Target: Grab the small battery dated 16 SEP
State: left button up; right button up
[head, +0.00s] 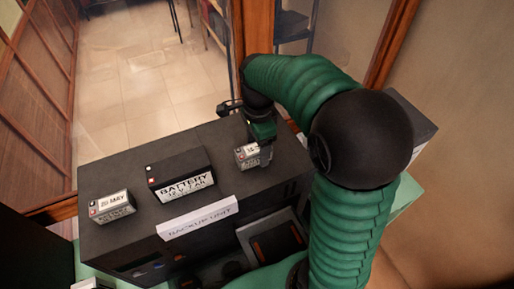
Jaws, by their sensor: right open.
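A small grey battery (245,158) stands on the right part of the dark unit's top. Its date label is partly covered and too small to read in full. My right gripper (262,150) is open, reaching down right at this battery, with a finger in front of its right side. I cannot tell whether it touches. Another small battery (112,207) at the left has a label that ends in MAY. A larger black battery (181,176), labelled BATTERY, stands between them. My left gripper is not in view.
The batteries stand on a dark box unit (110,168) with a white BACKUP UNIT sign (197,217) at its front edge. My right arm covers the unit's right side. The unit's top is clear between the batteries. A wooden post (252,30) rises behind.

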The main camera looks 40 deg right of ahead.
jog(key=shift+s+f, duration=0.1)
jog(key=shift+s, duration=0.05)
jog(key=shift+a, duration=0.35)
jog(key=shift+a+r, duration=0.25)
jog(key=shift+a, duration=0.5)
jog(key=c, duration=0.3)
jog(key=shift+w+a, duration=0.25)
jog(key=shift+a, duration=0.05)
jog(key=c, duration=0.5)
jog(key=shift+s+d, duration=0.1)
jog(key=shift+d, duration=0.3)
jog(key=c, duration=0.5)
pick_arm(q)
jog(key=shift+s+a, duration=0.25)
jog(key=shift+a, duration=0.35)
pick_arm(e)
jog(key=shift+s+d+f, duration=0.1)
jog(key=shift+d, duration=0.25)
grip_shut()
